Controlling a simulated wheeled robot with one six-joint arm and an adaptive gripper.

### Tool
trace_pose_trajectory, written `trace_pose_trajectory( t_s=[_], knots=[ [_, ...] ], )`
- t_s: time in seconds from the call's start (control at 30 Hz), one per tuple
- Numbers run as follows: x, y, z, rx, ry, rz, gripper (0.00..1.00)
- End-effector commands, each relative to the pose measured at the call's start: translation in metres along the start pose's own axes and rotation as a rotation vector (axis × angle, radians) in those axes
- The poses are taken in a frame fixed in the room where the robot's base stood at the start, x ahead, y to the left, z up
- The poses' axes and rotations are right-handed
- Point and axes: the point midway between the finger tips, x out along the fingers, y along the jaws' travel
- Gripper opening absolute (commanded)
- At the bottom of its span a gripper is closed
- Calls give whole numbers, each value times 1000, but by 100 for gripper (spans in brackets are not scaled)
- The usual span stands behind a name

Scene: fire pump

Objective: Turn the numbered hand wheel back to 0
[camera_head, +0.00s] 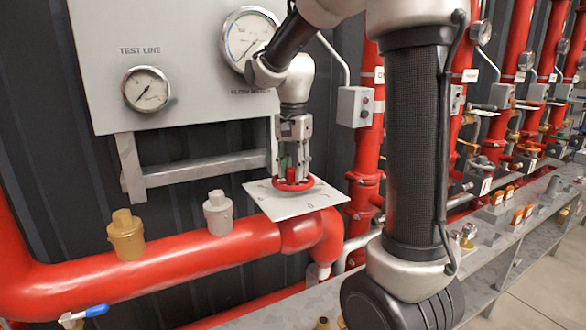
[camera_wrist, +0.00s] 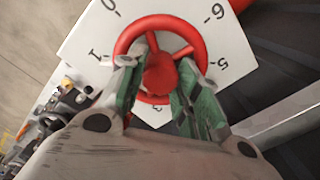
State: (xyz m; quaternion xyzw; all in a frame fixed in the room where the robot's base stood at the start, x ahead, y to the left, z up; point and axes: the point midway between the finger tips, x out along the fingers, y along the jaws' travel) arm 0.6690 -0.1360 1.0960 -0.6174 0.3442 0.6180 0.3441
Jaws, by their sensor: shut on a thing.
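The red hand wheel (camera_head: 293,184) sits flat over a pale plate (camera_head: 315,202) with numbers around it, on the red pipe. In the wrist view the wheel (camera_wrist: 158,21) has a round hub and spokes. The plate (camera_wrist: 85,38) shows 0 at upper left, 1 at left, 3 below, 5 at right and what looks like 6 at upper right. My gripper (camera_head: 292,170) points down from above and is shut on the wheel. Its green-padded fingers (camera_wrist: 157,78) reach inside the rim, on either side of the hub. No clear pointer mark shows on the wheel.
A grey panel (camera_head: 100,60) with a test line gauge (camera_head: 146,89) and a larger gauge (camera_head: 247,38) stands behind. A brass fitting (camera_head: 126,236) and a grey fitting (camera_head: 218,215) rise from the red pipe (camera_head: 190,257). Red risers (camera_head: 366,150) stand at right.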

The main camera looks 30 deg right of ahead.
Motion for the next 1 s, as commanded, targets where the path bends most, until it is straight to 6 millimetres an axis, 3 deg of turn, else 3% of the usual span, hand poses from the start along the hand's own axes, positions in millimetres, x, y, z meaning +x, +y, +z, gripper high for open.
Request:
trace_pose_trajectory(
  t_s=[0.17,0.53,0.87,0.9,1.0],
  knots=[
    [-1,0,-1,184,3,-2,4],
    [-1,0,-1,250,3,-3,4],
    [-1,0,0,805,2,-3,4],
    [-1,0,0,795,2,-3,40],
    [-1,0,0,792,2,-3,58]
  ],
)
